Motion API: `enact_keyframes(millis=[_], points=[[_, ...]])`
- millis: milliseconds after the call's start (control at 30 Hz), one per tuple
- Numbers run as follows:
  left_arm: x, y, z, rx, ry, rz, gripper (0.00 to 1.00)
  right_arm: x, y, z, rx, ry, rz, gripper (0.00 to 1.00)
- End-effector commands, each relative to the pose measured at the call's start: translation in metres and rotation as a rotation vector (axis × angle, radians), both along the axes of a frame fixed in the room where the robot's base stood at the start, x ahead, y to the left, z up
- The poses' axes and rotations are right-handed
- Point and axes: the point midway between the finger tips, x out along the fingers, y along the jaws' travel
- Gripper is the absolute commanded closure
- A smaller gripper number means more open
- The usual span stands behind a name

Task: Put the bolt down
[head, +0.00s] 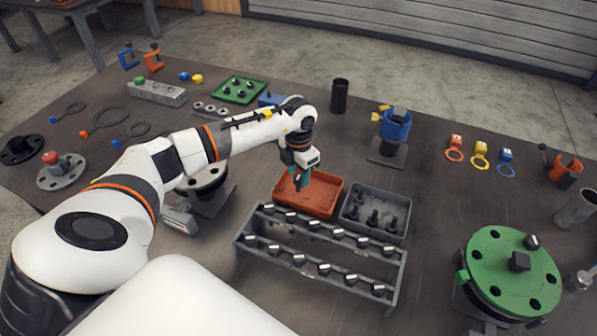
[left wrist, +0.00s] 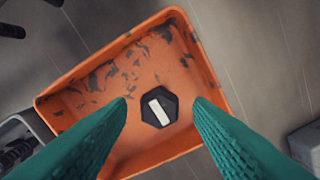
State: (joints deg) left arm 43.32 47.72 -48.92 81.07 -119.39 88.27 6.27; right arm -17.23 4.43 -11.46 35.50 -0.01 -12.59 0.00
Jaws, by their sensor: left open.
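The bolt (left wrist: 159,107) lies inside the orange tray (left wrist: 62,112), its dark hexagonal head with a white bar facing up in the left wrist view. The tray also shows in the head view (head: 322,204). My left gripper (head: 300,183) is over the tray, pointing down. In the left wrist view its green fingers (left wrist: 160,103) are spread apart, one on each side of the bolt head, with clear gaps. The bolt's shank is hidden under its head. My right gripper is not in view.
A grey bin with several dark bolts (head: 357,227) stands right of the tray. A grey rack (head: 398,272) with rows of bolts stands in front. A green flange (head: 490,264) is at the right, and a blue cup-like fitting (head: 396,128) is behind.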

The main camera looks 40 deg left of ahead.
Motion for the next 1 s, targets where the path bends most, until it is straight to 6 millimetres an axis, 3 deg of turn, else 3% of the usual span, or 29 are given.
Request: enact_keyframes(millis=[533,700,1000], points=[[0.001,0.000,0.102,0.000,-0.006,-0.001,0.53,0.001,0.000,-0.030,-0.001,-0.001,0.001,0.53],[0.000,0.000,0.117,-0.001,-0.002,0.000,0.53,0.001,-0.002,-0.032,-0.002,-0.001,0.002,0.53],[0.000,0.000,0.120,0.000,-0.001,0.000,0.53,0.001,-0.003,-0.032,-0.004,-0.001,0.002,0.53]])
